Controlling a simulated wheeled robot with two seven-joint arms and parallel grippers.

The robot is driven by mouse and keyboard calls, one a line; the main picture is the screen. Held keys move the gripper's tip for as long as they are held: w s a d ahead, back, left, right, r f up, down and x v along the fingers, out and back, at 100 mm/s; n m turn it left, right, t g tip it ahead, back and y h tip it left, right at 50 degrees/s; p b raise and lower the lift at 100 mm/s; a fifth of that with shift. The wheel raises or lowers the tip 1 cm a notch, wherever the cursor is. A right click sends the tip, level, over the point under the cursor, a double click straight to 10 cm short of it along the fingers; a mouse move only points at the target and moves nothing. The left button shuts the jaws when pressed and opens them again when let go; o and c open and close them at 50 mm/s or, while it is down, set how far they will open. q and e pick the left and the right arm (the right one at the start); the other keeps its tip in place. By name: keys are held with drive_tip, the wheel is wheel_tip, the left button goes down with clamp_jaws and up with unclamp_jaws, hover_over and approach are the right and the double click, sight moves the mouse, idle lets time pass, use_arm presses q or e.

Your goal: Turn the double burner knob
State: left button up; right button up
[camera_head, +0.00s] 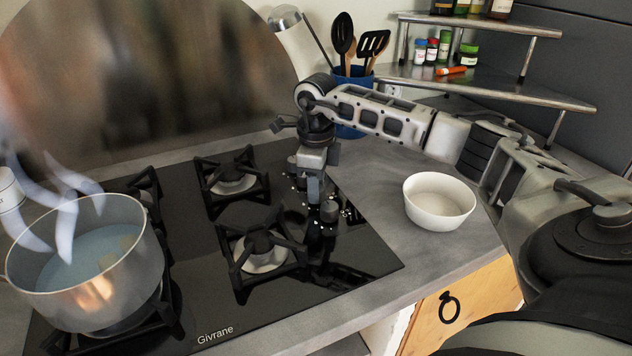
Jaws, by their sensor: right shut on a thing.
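The black glass cooktop (205,250) carries its control knobs on the right side. My right gripper (316,198) points down over these controls and is shut on a knob there, largely hidden by the fingers. A dark round knob (331,211) shows right beside the fingertips, with small white marks on the glass around it. I cannot tell from this view which knob is the double burner one. My left gripper is not in view.
A steaming pot (88,295) stands on the left burner. Two bare burner grates (262,250) lie left of my gripper. A white bowl (438,203) sits on the counter to the right. A blue utensil holder (352,132) and a tiered shelf (500,88) stand behind my arm.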

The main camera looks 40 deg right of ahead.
drive_tip(key=shift+m, duration=0.6)
drive_tip(key=o, duration=1)
drive_tip(key=shift+r, duration=0.15)
wheel_tip(320, 180, up, 16)
drive_tip(key=shift+f, duration=0.15)
